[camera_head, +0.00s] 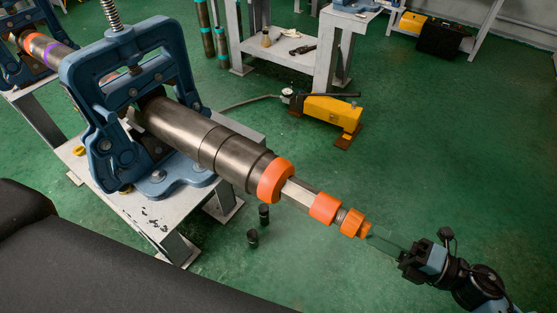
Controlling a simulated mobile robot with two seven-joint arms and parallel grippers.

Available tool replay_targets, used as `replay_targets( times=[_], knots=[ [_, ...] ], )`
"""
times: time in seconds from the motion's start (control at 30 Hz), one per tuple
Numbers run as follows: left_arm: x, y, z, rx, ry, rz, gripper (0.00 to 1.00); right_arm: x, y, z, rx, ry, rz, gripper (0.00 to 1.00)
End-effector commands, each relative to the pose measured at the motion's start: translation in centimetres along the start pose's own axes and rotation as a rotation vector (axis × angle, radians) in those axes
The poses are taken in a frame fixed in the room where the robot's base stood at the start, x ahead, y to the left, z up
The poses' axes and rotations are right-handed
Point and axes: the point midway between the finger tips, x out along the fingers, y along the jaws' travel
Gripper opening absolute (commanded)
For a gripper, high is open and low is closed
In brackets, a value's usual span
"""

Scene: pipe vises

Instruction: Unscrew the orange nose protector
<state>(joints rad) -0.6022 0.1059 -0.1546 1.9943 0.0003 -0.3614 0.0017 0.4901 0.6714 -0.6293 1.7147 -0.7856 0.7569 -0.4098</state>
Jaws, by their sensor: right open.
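The tool is a long grey metal cylinder (205,140) clamped in a blue pipe vise (98,92). Its narrow front end points to the lower right. An orange collar (274,180) sits at the cylinder's front, and an orange ring (324,208) sits further along the pale shaft. The orange nose protector (352,223) appears to be the ribbed piece at the tip. My right gripper (376,240) is open, with its fingers just beyond the tip at the right. I cannot tell whether they touch it. My left gripper is not in view.
The vise stands on a worn white metal table (150,213). Two small dark cylinders (252,238) stand on the green floor below the tool. A yellow hand pump (331,112) sits on the floor behind. The floor at the right is mostly clear.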

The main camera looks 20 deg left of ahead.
Motion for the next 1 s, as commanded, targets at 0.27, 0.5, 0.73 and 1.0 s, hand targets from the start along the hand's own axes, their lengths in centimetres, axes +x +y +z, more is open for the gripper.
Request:
replay_targets(
  times=[0.27,0.5,0.73,1.0],
  knots=[
    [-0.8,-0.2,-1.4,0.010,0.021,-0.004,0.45,0.0,0.3,0.1,0.262,-0.005,0.010,0.52],
    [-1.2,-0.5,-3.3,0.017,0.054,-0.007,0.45,0.0,0.3,0.2,0.483,-0.010,0.017,0.52],
    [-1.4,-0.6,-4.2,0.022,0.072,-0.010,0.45,0.0,0.1,0.1,0.636,-0.013,0.022,0.52],
    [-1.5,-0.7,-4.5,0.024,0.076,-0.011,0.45,0.0,0.1,0.0,0.695,-0.014,0.023,0.52]
  ],
)
